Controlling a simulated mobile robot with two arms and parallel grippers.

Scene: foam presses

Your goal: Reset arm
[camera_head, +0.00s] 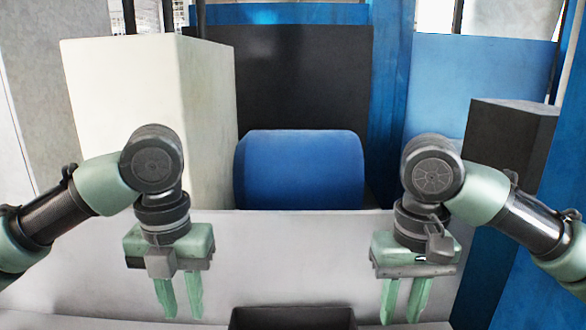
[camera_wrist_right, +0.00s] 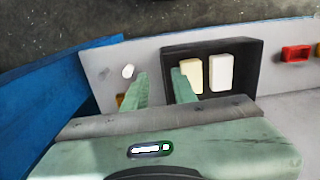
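My left gripper (camera_head: 179,298) hangs fingers down at the lower left of the head view. Its two green fingers are apart with nothing between them. My right gripper (camera_head: 404,300) hangs the same way at the lower right, at about the same height. Its fingers are also apart and empty. In the right wrist view the right gripper (camera_wrist_right: 158,82) shows a clear gap between its fingertips, with a pale panel behind it. Neither gripper is seen touching anything.
A blue cylinder (camera_head: 300,170) lies behind a pale ledge, beside a tall cream block (camera_head: 145,110). A dark block (camera_head: 510,135) stands at right. A dark tray (camera_head: 292,319) is at the bottom centre. In the wrist view, pale blocks (camera_wrist_right: 220,73) sit in a black frame, near a red part (camera_wrist_right: 296,53).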

